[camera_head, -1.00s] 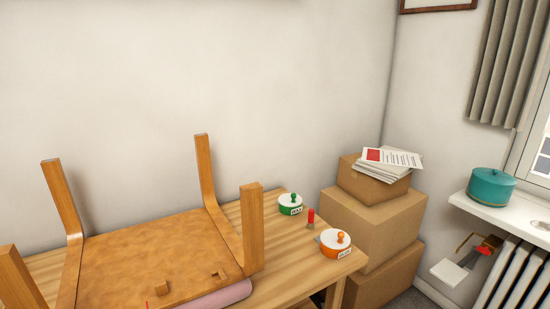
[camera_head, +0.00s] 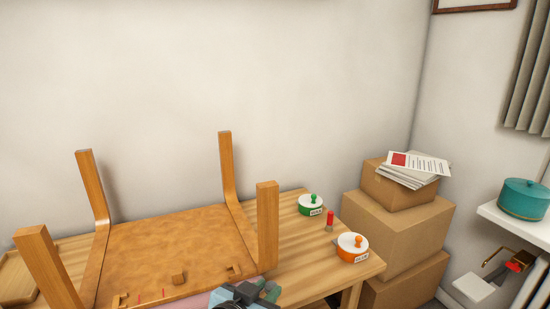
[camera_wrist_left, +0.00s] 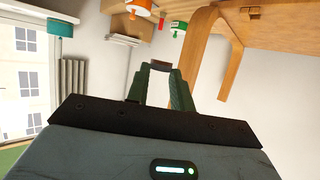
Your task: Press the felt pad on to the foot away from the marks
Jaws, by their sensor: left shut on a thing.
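An upturned wooden chair or stool lies on the table with its seat underside (camera_head: 170,245) up and its legs pointing up. The near right leg (camera_head: 267,225) ends in a bare-looking square foot on top. Short red marks (camera_head: 163,292) show near the seat's front edge. My left gripper (camera_head: 267,290) is at the bottom edge of the head view, low in front of that leg. In the left wrist view its fingers (camera_wrist_left: 161,68) are shut on a small dark brown pad (camera_wrist_left: 160,65), likely the felt pad. A wooden leg (camera_wrist_left: 213,45) shows beyond it. My right gripper is out of view.
Stacked boxes (camera_head: 395,240) stand beyond. A wooden tray (camera_head: 17,278) lies at far left.

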